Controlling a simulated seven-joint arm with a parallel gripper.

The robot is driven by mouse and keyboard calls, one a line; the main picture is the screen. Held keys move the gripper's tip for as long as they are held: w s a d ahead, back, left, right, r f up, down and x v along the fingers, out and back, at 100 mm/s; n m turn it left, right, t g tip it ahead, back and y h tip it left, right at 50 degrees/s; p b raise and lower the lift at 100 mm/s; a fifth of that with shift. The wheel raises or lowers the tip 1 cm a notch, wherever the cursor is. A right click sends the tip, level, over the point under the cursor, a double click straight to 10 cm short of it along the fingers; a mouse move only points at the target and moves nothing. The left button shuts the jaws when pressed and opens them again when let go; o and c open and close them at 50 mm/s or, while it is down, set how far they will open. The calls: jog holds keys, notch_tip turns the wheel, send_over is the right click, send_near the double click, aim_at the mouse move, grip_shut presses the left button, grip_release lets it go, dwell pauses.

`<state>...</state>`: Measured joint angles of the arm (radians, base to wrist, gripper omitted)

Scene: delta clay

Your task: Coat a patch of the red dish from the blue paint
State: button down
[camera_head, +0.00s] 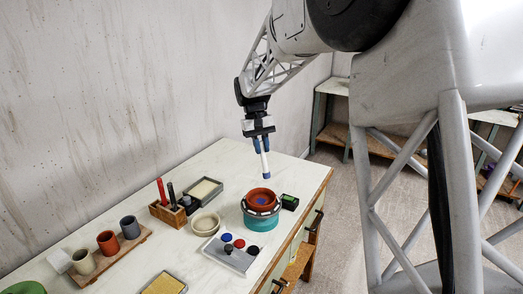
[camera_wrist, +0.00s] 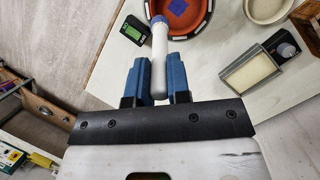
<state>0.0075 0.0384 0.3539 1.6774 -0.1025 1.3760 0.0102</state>
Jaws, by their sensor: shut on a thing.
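The red dish (camera_head: 262,194) sits on top of a teal round stand (camera_head: 262,219); part of it also shows in the wrist view (camera_wrist: 203,22). A blue patch (camera_wrist: 178,7) lies on the dish's inside; I cannot tell whether it is wet paint or a marking. My gripper (camera_head: 262,147) is shut on a white stick-like brush (camera_wrist: 158,62), which points down with its bluish tip above the dish. In the wrist view my gripper's blue fingers (camera_wrist: 157,80) flank the handle. The blue paint (camera_head: 226,238) is in a grey tray (camera_head: 229,258), left of and nearer than the stand.
Red paint (camera_head: 239,243) and black paint (camera_head: 253,250) share the tray. A cream bowl (camera_head: 205,223) stands left of the stand, and a small black device with a green screen (camera_head: 289,201) right of it. Several cups stand on a wooden board (camera_head: 112,258) at left. The back tabletop is clear.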

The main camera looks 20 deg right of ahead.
jog(key=shift+r, duration=0.8)
jog(key=shift+a, duration=0.1)
